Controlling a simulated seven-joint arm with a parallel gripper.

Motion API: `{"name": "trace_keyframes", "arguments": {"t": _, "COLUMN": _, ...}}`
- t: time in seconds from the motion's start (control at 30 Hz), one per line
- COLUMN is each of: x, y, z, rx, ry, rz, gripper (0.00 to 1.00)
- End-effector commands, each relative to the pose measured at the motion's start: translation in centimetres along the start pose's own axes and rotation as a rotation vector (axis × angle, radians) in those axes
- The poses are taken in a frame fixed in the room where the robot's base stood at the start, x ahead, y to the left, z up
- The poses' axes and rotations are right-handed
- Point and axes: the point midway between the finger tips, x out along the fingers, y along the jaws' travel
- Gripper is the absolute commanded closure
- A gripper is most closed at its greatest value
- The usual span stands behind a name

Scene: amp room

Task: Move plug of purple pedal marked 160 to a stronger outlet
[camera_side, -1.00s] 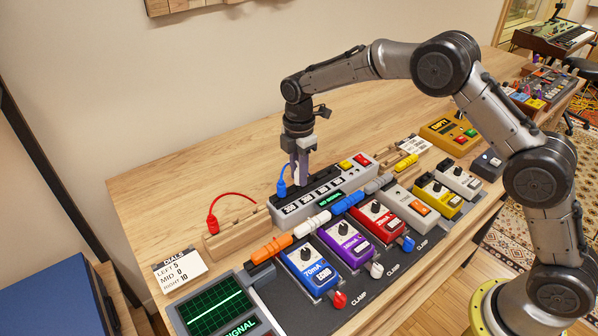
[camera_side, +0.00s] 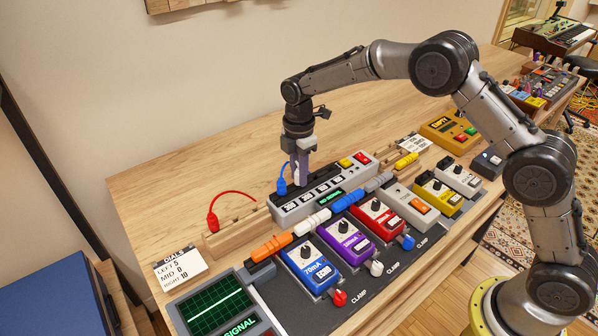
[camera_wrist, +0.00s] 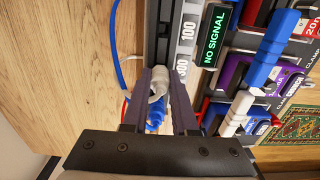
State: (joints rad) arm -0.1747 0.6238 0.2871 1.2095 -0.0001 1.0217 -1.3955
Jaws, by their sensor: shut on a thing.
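My gripper (camera_side: 301,174) is over the left half of the light grey power strip (camera_side: 341,184), pointing down. In the wrist view its two dark fingers (camera_wrist: 158,100) are shut on a white plug (camera_wrist: 157,82) at the strip's socket row. I cannot tell whether that plug is seated. A blue plug (camera_side: 282,187) with a blue cable stands just left of the fingers. The purple pedal (camera_side: 347,243) is between a blue and a red pedal; its printed number is too small to read surely. The strip's labels in the wrist view include 100 and apparently 300.
The strip's green display (camera_wrist: 213,35) reads NO SIGNAL. A wooden holder (camera_side: 228,235) with a red-cabled plug is at the left. Orange, white, blue and grey connectors run between strip and pedals. A dials card (camera_side: 180,269) lies front left. The table behind the strip is clear.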

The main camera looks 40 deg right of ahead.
Motion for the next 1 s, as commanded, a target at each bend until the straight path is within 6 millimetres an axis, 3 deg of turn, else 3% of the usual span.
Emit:
{"name": "trace_keyframes", "arguments": {"t": 0.2, "x": -0.04, "y": 0.02, "z": 0.00, "rx": 0.000, "ry": 0.000, "rz": 0.001, "gripper": 1.00}}
{"name": "trace_keyframes", "arguments": {"t": 0.23, "x": -0.04, "y": 0.02, "z": 0.00, "rx": 0.000, "ry": 0.000, "rz": 0.001, "gripper": 0.72}}
{"name": "trace_keyframes", "arguments": {"t": 0.4, "x": -0.03, "y": 0.02, "z": 0.00, "rx": 0.000, "ry": 0.000, "rz": 0.001, "gripper": 0.41}}
{"name": "trace_keyframes", "arguments": {"t": 0.63, "x": -0.02, "y": 0.01, "z": 0.00, "rx": 0.000, "ry": 0.000, "rz": 0.001, "gripper": 0.39}}
{"name": "trace_keyframes", "arguments": {"t": 0.77, "x": 0.00, "y": 0.00, "z": 0.00, "rx": 0.000, "ry": 0.000, "rz": 0.000, "gripper": 0.15}}
{"name": "trace_keyframes", "arguments": {"t": 0.8, "x": 0.00, "y": 0.00, "z": 0.00, "rx": 0.000, "ry": 0.000, "rz": 0.000, "gripper": 0.14}}
{"name": "trace_keyframes", "arguments": {"t": 1.0, "x": 0.00, "y": 0.00, "z": 0.00, "rx": 0.000, "ry": 0.000, "rz": 0.000, "gripper": 0.14}}
